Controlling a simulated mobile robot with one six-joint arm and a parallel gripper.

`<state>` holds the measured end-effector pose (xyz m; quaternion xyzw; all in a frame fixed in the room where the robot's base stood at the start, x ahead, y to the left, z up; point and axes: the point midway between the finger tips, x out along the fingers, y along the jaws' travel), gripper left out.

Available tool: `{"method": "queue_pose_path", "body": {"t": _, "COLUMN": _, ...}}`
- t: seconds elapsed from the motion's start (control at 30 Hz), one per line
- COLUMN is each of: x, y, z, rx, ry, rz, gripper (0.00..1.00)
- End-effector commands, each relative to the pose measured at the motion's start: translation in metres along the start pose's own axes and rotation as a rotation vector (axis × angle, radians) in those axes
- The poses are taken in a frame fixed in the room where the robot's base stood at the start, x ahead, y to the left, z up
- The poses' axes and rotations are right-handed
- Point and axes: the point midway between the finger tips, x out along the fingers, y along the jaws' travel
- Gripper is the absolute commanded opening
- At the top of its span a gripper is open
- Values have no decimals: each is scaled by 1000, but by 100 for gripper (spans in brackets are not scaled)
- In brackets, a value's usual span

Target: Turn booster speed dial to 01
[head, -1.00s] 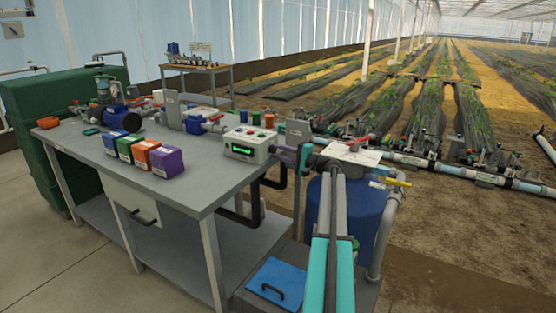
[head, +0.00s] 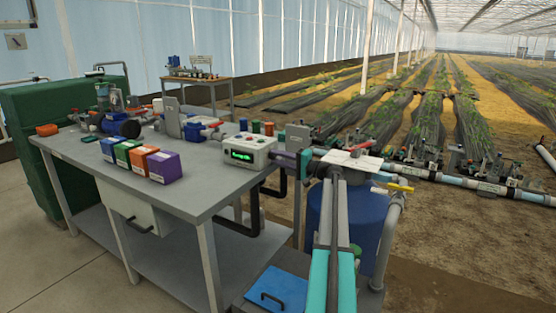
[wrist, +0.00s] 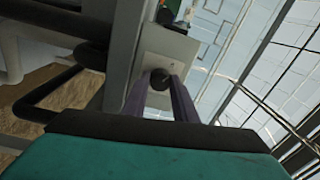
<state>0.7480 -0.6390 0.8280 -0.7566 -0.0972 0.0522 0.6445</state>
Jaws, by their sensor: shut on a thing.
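The pale control box (head: 249,150) with a lit green display (head: 241,155) stands at the right end of the grey bench. The digits are too small to read. In the wrist view, a round black dial (wrist: 160,78) sits on the box's light side panel (wrist: 165,50). My gripper (wrist: 160,88) has its two purple fingers on either side of the dial, shut on it. In the head view, my gripper (head: 279,160) reaches the box's right side, and the dial is hidden there.
Green, orange and purple cartons (head: 139,160) stand on the bench (head: 205,188) left of the box. A black bent bar (head: 256,215) is below my gripper. A blue tank (head: 370,225) with pipes stands to the right.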

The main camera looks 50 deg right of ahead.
Motion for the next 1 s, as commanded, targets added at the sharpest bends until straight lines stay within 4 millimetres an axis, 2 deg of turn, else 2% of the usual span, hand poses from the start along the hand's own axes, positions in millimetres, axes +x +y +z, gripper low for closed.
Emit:
{"method": "queue_pose_path", "body": {"t": 0.07, "x": -1, "y": 1, "z": 0, "rx": -1, "ry": -1, "rz": 2, "gripper": 3}}
{"method": "queue_pose_path", "body": {"t": 0.1, "x": -1, "y": 1, "z": 0, "rx": -1, "ry": -1, "rz": 2, "gripper": 32}}
{"method": "queue_pose_path", "body": {"t": 0.17, "x": -1, "y": 1, "z": 0, "rx": -1, "ry": -1, "rz": 1, "gripper": 42}}
{"method": "queue_pose_path", "body": {"t": 0.2, "x": 0, "y": 1, "z": 0, "rx": -1, "ry": -1, "rz": 1, "gripper": 44}}
{"method": "queue_pose_path", "body": {"t": 0.67, "x": -6, "y": 0, "z": 0, "rx": 1, "ry": 1, "rz": 0, "gripper": 44}}
{"method": "queue_pose_path", "body": {"t": 0.87, "x": -28, "y": 0, "z": 1, "rx": 1, "ry": 1, "rz": 0, "gripper": 44}}
{"method": "queue_pose_path", "body": {"t": 1.0, "x": -49, "y": 0, "z": 1, "rx": 1, "ry": 2, "rz": 0, "gripper": 44}}
